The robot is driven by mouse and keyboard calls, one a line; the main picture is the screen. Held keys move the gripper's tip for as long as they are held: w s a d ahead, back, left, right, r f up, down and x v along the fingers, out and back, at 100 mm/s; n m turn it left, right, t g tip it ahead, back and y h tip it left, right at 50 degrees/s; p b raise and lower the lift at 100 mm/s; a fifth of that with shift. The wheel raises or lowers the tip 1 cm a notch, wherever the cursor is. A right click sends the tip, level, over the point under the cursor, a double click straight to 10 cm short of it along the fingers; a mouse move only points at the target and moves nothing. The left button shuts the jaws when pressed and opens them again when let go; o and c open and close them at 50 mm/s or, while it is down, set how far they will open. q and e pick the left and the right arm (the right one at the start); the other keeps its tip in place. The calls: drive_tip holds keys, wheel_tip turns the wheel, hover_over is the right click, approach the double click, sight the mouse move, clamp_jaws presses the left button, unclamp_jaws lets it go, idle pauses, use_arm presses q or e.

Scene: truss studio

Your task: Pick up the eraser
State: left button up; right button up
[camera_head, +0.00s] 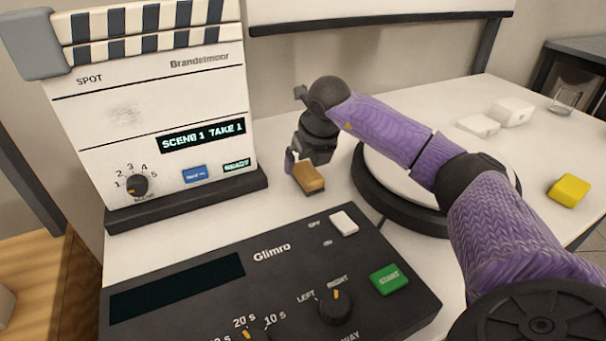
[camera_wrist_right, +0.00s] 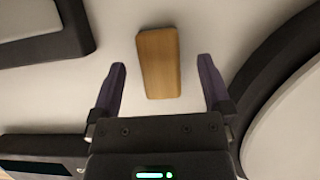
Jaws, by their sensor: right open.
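The eraser (camera_head: 309,179) is a small block with a brown wooden top and a dark underside, lying on the white table between the clapperboard and the round turntable. It also shows in the right wrist view (camera_wrist_right: 158,62), lengthwise between the fingers. My right gripper (camera_head: 302,162) is pointed down over the eraser's far end. In the wrist view its purple fingers stand open (camera_wrist_right: 163,72), one on each side of the eraser, with a gap on both sides. In the head view only one finger shows clearly. My left gripper is not in view.
A large clapperboard (camera_head: 160,110) stands at the back left. A black control panel (camera_head: 215,300) fills the front. A turntable (camera_head: 368,187) is close on the right, partly behind my arm. A yellow block (camera_head: 569,190), white blocks (camera_head: 512,112) and a glass (camera_head: 565,100) are farther right.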

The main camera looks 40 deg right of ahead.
sight(305, 168)
drive_tip(key=b+x, duration=0.1)
drive_tip(key=x, duration=0.2)
drive_tip(key=shift+a+f, duration=0.1)
drive_tip(key=shift+f, duration=0.1)
drive_tip(key=shift+r, duration=0.15)
drive_tip(key=shift+c, duration=1.6)
clamp_jaws()
drive_tip(key=shift+r, duration=0.2)
wheel_tip(305, 168, up, 10)
drive_tip(key=p, duration=0.5)
drive_tip(key=shift+f, duration=0.15)
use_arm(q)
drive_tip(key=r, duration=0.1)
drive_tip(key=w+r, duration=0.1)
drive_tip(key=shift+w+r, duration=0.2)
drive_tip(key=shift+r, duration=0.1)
